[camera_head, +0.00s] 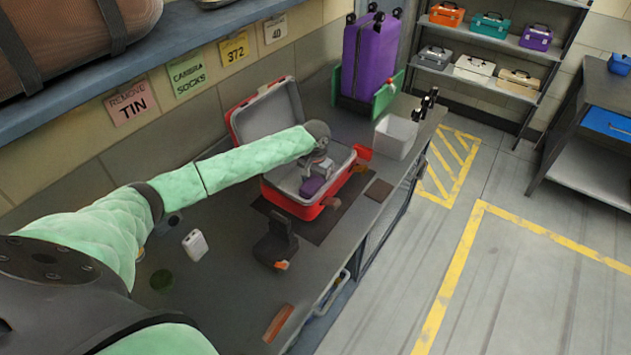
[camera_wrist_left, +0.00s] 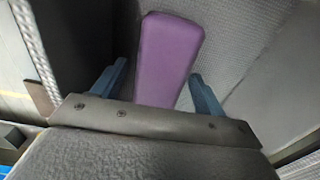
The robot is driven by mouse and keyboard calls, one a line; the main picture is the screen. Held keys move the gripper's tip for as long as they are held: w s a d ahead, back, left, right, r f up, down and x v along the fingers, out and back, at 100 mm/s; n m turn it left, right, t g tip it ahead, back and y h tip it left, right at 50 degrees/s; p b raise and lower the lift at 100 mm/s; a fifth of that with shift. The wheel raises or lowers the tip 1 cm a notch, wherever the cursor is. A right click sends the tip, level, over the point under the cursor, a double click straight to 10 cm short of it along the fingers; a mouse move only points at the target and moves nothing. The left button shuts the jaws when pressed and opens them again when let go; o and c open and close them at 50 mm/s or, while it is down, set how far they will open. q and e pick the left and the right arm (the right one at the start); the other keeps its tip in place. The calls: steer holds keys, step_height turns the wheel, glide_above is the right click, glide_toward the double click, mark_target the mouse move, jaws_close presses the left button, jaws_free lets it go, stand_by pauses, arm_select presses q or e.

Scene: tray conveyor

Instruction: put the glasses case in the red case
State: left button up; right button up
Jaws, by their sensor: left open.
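The glasses case is a purple, rounded, elongated piece (camera_head: 312,186) lying inside the open red case (camera_head: 318,211), on its grey lining. It shows larger in the left wrist view (camera_wrist_left: 168,50). My left gripper (camera_head: 318,168) reaches down into the red case over it. In the wrist view its two blue fingers (camera_wrist_left: 158,72) are apart, one on each side of the glasses case, with visible gaps. The near end of the glasses case is hidden by the gripper body. The red case's lid stands open at the back. My right gripper is not in view.
The red case stands on a dark mat (camera_head: 327,224) on the grey counter. A white bin (camera_head: 395,137) and a purple suitcase (camera_head: 370,55) stand beyond it. A dark object (camera_head: 275,243) and a white device (camera_head: 195,245) lie nearer. A shelf with labels (camera_head: 185,75) overhangs the back.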

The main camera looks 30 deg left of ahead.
mark_target(316, 180)
arm_select(q)
steer(key=shift+r, duration=0.25)
step_height(316, 180, up, 2)
steer(key=shift+r+b, duration=0.1)
steer(key=shift+b, duration=0.45)
step_height(316, 180, up, 10)
steer(key=b, duration=0.2)
steer(key=shift+f, duration=0.2)
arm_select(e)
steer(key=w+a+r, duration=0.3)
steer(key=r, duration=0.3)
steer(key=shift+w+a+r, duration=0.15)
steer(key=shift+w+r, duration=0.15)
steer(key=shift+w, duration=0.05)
arm_select(q)
steer(key=shift+f, duration=0.1)
